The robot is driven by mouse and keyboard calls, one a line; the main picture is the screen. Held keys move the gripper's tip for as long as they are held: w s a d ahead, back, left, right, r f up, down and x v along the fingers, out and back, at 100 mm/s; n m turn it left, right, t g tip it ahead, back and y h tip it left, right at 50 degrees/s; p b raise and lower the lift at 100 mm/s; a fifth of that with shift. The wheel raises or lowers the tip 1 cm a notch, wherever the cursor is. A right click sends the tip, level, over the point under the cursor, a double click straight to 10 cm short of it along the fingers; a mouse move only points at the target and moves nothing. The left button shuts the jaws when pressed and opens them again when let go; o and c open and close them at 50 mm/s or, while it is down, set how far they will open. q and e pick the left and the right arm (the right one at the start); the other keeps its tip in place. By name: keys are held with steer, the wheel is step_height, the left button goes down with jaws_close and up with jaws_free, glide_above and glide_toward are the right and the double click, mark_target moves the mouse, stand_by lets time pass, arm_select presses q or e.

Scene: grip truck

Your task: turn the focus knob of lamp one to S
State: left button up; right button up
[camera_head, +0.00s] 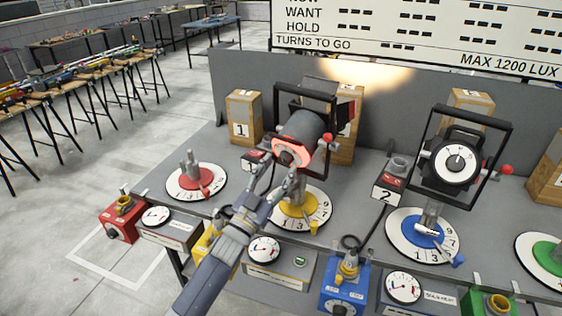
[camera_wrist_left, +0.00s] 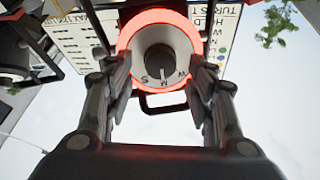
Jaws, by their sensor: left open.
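Lamp one (camera_head: 303,125) stands tilted in its black frame, its red-ringed end facing my left gripper. In the left wrist view, that end shows a glowing red ring (camera_wrist_left: 158,15) around a pale dial face with small letters, S and M among them. The dark focus knob (camera_wrist_left: 159,60) sits at its middle. A light mark on the knob points toward the lower part of the dial; the exact letter is hard to tell. My left gripper (camera_head: 281,174) is open, its fingers (camera_wrist_left: 158,85) on either side of the knob and apart from it. My right gripper is not in view.
Lamp two (camera_head: 455,160) stands to the right above a blue-handled dial (camera_head: 405,230). A yellow-handled dial (camera_head: 316,218) lies under lamp one, a red one (camera_head: 184,190) to its left. Meters and colored boxes line the table's front edge. A sign (camera_head: 420,40) stands behind.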

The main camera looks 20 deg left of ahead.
arm_select(q)
steer(key=shift+x, duration=1.1)
steer(key=c, duration=1.1)
steer(key=shift+o, duration=0.2)
steer(key=shift+f, duration=0.1)
steer(key=m+b, duration=0.2)
steer(key=m, duration=0.2)
steer(key=shift+f+m+b, duration=0.15)
steer(key=shift+m+b, duration=0.15)
steer(key=shift+d+m+h+b, duration=0.1)
steer(key=shift+m+h+b, duration=0.35)
steer(key=shift+m, duration=0.8)
steer(key=shift+m+h+b, duration=0.15)
steer(key=shift+m+b, duration=0.6)
steer(key=shift+m, duration=0.5)
